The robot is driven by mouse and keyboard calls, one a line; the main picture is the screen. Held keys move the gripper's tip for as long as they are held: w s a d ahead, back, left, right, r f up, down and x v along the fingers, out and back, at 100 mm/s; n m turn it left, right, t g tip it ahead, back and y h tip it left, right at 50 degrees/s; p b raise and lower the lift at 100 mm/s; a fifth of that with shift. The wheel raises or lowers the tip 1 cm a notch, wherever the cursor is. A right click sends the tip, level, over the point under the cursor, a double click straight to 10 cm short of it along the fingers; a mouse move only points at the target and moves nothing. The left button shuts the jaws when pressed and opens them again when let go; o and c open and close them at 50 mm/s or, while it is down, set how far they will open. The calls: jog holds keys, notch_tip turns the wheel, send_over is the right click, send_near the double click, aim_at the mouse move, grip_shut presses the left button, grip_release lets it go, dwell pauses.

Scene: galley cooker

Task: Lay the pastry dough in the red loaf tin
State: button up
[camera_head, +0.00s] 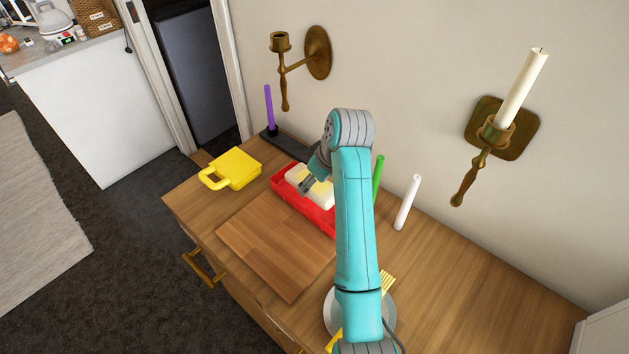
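The red loaf tin (318,221) stands on the wooden counter behind the cutting board, partly covered by my arm. A pale cream block, which looks like the pastry dough (322,197), lies within the tin's outline; I cannot tell if it rests on the bottom. My gripper (306,187) is over the tin, its fingertips at the dough. The fingers are small and partly hidden by the wrist, so I cannot tell whether they are open or closed on the dough.
A wooden cutting board (270,245) lies in front of the tin. A yellow sandwich-maker-like thing (233,169) is at left. Purple (269,107), green (378,180) and white (407,203) candles stand nearby. A plate (333,314) is partly behind my arm. The counter's right is clear.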

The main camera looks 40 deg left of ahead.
jog(key=shift+f, duration=0.55)
jog(key=shift+f, duration=0.6)
jog(key=o, duration=1.5)
jog(key=shift+c, duration=0.2)
